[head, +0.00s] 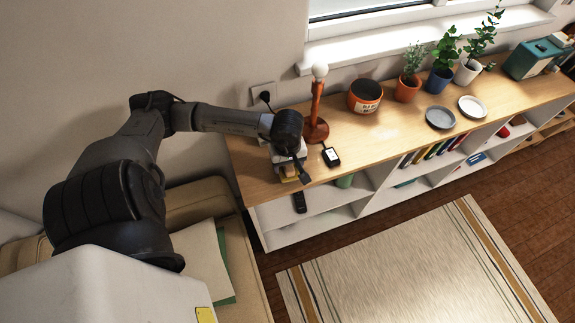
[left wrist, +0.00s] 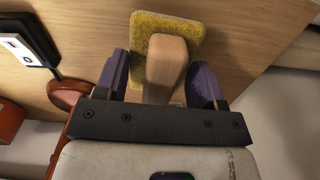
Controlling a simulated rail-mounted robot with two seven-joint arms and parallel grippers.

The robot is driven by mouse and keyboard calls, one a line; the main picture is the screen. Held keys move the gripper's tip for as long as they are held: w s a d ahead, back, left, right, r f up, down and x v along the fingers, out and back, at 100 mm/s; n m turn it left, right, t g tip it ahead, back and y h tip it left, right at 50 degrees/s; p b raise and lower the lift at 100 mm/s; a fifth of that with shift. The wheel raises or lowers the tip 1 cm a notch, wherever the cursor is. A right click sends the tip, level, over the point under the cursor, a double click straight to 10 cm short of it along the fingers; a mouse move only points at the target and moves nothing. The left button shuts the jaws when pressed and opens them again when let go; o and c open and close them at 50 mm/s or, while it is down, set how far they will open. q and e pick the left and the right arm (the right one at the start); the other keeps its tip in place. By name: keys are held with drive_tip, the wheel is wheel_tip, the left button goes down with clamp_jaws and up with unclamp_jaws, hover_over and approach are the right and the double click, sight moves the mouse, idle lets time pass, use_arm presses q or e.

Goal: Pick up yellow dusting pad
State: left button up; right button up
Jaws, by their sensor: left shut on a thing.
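The yellow dusting pad (left wrist: 185,27) is a rough yellow square with a pale wooden handle (left wrist: 165,70). In the left wrist view the handle stands between the two purple fingers of my left gripper (left wrist: 162,75), which is shut on it. In the head view the pad (head: 290,179) shows only as a small yellow edge under my left gripper (head: 292,168), at the near left end of the wooden shelf top (head: 258,187). The gripper hides most of it there. I cannot tell whether the pad touches the wood. My right gripper is not in view.
Beside the gripper stand an orange lamp (head: 315,115) and a small black device (head: 331,156). Farther right are a pot (head: 365,97), potted plants (head: 408,88), two plates (head: 440,117) and a teal box (head: 533,58).

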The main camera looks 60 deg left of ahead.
use_arm(q)
wheel_tip(320, 180, up, 2)
drive_tip(key=shift+r, duration=0.1)
drive_tip(key=w+a+r, duration=0.3)
drive_tip(key=w+r, duration=0.4)
drive_tip(key=w, duration=0.4)
drive_tip(key=shift+w, duration=0.15)
